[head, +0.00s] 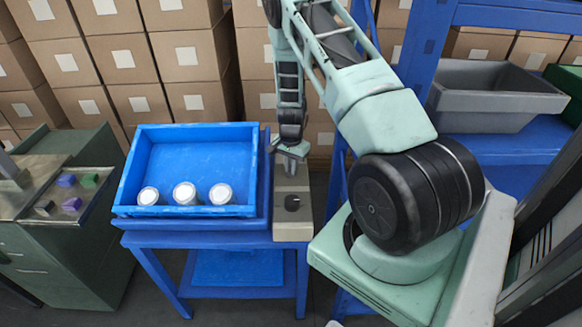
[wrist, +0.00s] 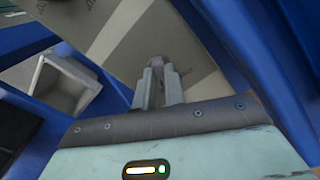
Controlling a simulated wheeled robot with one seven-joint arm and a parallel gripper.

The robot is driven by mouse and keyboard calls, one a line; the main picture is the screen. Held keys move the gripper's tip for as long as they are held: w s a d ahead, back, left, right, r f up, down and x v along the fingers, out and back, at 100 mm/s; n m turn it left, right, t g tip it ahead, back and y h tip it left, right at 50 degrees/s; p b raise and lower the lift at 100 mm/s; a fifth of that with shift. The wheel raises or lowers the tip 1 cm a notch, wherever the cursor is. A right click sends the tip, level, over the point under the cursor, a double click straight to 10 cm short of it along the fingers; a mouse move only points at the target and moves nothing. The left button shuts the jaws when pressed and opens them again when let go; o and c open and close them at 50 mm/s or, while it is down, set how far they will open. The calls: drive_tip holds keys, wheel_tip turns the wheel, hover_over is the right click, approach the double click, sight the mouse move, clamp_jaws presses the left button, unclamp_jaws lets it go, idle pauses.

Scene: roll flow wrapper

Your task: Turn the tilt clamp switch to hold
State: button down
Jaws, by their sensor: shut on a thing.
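A narrow beige control box (head: 293,222) stands beside the blue tray in the head view, with a black round knob (head: 292,202) on its near part. My gripper (head: 290,158) points down over the far part of this box, apart from the black knob. In the wrist view my gripper's two fingers (wrist: 159,80) are close together against a beige panel (wrist: 125,45). They are shut on a small grey switch (wrist: 158,61), mostly hidden between the tips. I cannot read any hold mark or the switch's setting.
A blue tray (head: 126,190) with three white-topped round items (head: 184,193) sits left of the box on a blue stand. A green cabinet (head: 75,265) is at far left. A grey bin (head: 495,90) rests on a blue rack at right. Stacked cartons (head: 120,60) stand behind.

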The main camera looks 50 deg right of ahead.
idle(0.3)
drive_tip(key=c, duration=1.5)
unclamp_jaws()
drive_tip(key=shift+o, duration=0.2)
drive_tip(key=shift+r, duration=0.1)
wheel_tip(320, 180, up, 17)
drive_tip(key=b, duration=0.2)
drive_tip(key=shift+r, duration=0.15)
